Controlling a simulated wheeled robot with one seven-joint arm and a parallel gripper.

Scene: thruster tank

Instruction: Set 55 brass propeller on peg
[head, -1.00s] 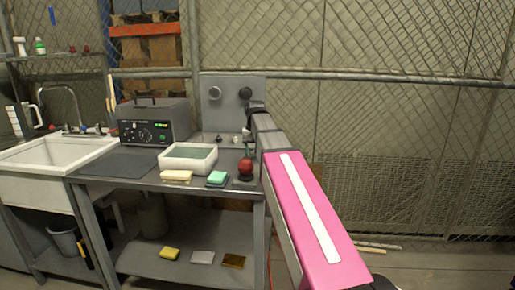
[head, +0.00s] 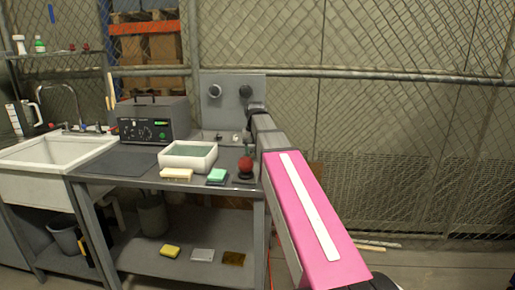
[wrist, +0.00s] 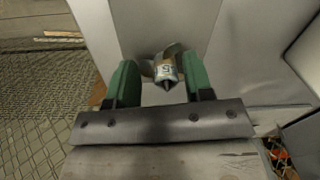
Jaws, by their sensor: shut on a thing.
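In the wrist view my gripper (wrist: 160,75) has its green fingers shut on a metallic propeller (wrist: 166,70). The propeller has a pointed hub facing the camera and a pale label with a partly readable 5. A plain grey surface lies behind it; I cannot tell whether the propeller touches it. In the head view a grey upright panel (head: 229,104) stands at the back of the bench with two dark round fittings, a left one (head: 214,91) and a right one (head: 245,91). My arm's end is beside the panel's right edge; the fingers and propeller are not clear there.
The bench (head: 130,180) holds a white tray (head: 188,165), a grey control box (head: 155,120), sponges, a red ball-shaped thing (head: 245,165) and small parts near the panel. A sink (head: 50,155) stands left. Chain-link fence runs behind.

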